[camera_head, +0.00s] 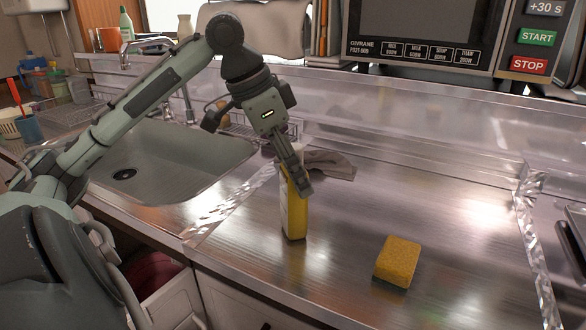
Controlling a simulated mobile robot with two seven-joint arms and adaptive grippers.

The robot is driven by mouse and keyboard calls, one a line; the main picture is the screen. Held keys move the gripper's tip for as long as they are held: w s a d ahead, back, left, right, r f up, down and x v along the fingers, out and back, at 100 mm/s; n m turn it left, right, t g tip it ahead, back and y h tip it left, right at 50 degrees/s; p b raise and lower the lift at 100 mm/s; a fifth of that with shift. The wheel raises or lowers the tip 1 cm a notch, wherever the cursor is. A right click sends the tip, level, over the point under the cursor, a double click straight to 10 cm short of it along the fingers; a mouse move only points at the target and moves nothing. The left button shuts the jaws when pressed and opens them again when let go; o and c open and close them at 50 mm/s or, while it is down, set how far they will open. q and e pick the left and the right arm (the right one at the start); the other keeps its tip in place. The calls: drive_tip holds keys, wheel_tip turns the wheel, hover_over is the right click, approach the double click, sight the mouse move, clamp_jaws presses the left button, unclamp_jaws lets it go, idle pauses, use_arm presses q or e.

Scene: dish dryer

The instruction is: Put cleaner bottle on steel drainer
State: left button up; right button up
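The cleaner bottle (294,218) is yellow with a pale side, and stands upright on the steel counter right of the sink. My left gripper (297,178) reaches down to its upper part, with a finger across the front of it. The gripper hides much of the bottle's top. I cannot tell whether the fingers are closed on it. A wire rack, apparently the steel drainer (236,131), lies behind my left wrist at the sink's far right side and is partly hidden. My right gripper is not in view.
A yellow sponge (398,260) lies on the counter right of the bottle. A microwave (425,35) stands at the back. The right counter is mostly clear.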

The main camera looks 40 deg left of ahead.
use_arm(q)
drive_tip(key=shift+r, duration=0.1)
drive_tip(key=v, duration=1.2)
